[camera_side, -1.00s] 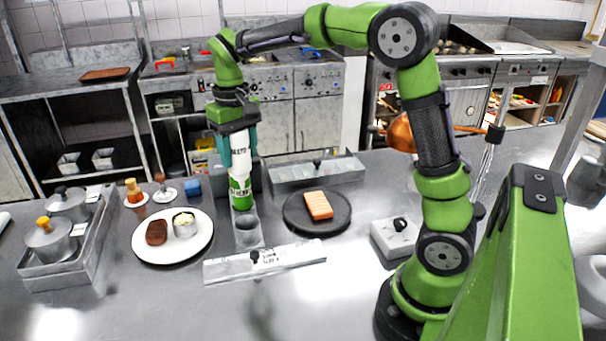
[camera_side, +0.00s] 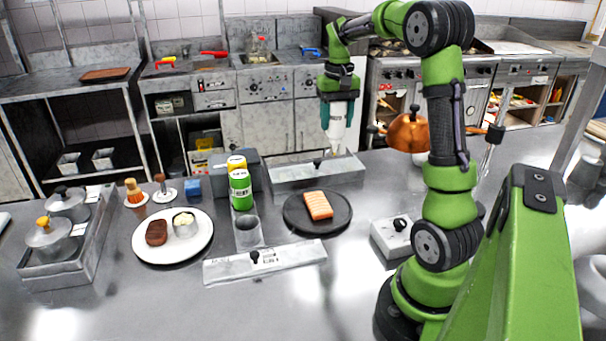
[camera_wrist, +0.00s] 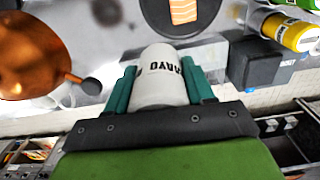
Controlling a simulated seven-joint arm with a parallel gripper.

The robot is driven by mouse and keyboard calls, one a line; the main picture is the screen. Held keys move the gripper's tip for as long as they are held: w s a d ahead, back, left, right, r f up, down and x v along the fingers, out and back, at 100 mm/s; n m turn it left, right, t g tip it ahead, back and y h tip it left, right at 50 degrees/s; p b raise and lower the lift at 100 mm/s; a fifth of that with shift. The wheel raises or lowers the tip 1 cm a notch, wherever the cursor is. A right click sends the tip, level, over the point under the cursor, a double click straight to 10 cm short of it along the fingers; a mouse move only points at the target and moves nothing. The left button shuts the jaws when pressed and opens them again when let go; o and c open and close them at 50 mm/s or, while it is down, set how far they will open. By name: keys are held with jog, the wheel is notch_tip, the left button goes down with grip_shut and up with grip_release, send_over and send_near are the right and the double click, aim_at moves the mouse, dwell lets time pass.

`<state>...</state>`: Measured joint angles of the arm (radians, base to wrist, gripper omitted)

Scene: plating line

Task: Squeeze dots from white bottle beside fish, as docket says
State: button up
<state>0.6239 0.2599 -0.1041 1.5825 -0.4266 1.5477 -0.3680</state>
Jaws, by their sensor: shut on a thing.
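My gripper (camera_side: 337,108) is shut on the white bottle (camera_side: 337,125) and holds it up above the back of the counter, behind the dark plate. In the wrist view the white bottle (camera_wrist: 158,80) sits between the teal fingers, with dark lettering partly visible. The fish (camera_side: 318,205), an orange striped fillet, lies on the round dark plate (camera_side: 290,221); it also shows at the top of the wrist view (camera_wrist: 183,10). The bottle is apart from the fish. I cannot make out a docket's text.
A white plate (camera_side: 150,255) with brown meat and a small cup is left. A copper pan (camera_side: 408,133) is right. A metal tray (camera_side: 290,182) lies below the held bottle.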

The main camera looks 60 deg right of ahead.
notch_tip(320, 180, down, 12)
jog(key=shift+r, duration=0.2)
dwell(0.4)
jog(key=shift+w+a, duration=0.1)
jog(key=shift+o, duration=1.1)
jog(key=c, duration=0.9)
jog(key=o, duration=0.7)
